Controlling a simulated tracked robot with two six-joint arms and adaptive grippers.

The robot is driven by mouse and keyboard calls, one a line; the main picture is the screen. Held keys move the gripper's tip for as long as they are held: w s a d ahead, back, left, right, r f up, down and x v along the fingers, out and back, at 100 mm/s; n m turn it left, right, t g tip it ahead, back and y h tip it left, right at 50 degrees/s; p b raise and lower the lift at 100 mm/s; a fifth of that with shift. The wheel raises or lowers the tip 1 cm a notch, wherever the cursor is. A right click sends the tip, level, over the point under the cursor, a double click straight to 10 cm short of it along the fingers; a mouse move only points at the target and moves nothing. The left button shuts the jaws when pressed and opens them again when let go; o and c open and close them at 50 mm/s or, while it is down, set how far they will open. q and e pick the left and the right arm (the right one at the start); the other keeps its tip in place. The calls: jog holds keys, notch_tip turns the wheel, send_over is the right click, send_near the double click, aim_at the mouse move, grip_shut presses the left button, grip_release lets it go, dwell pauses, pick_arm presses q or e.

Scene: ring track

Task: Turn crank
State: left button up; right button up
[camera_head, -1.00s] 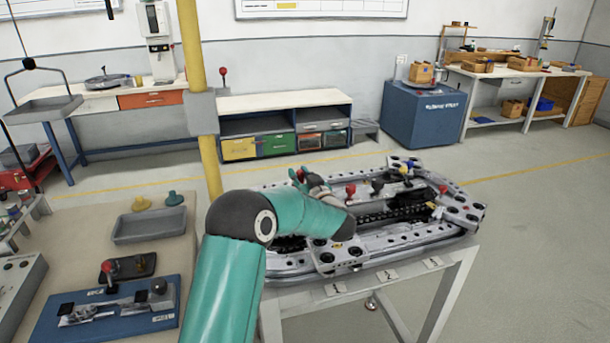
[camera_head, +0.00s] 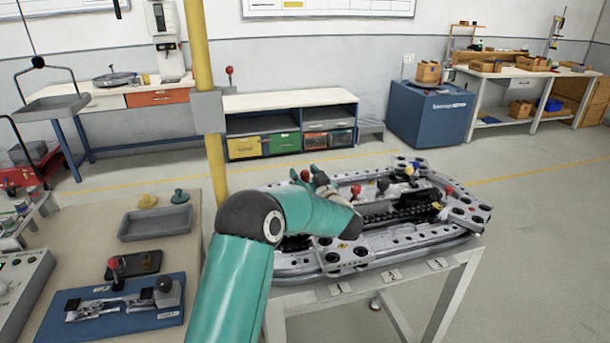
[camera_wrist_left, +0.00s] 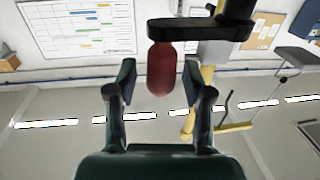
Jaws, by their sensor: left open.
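In the left wrist view a red crank handle (camera_wrist_left: 161,70) hangs from a black crank arm (camera_wrist_left: 200,29). My left gripper (camera_wrist_left: 158,82) has its two fingers spread on either side of this handle, with visible gaps. In the head view my left gripper (camera_head: 318,180) is at the far left side of the ring track (camera_head: 350,262), beside a small red part (camera_head: 305,175) that seems to be the handle. My own forearm hides much of the near left of the track. The right gripper is not in view.
A yellow post (camera_head: 207,120) stands just left of my arm. A bench (camera_head: 85,225) with a grey tray (camera_head: 155,223) and a blue fixture (camera_head: 140,316) is at left.

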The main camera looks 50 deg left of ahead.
pick_arm(q)
jog(key=v, duration=1.2)
jog(key=shift+c, duration=0.2)
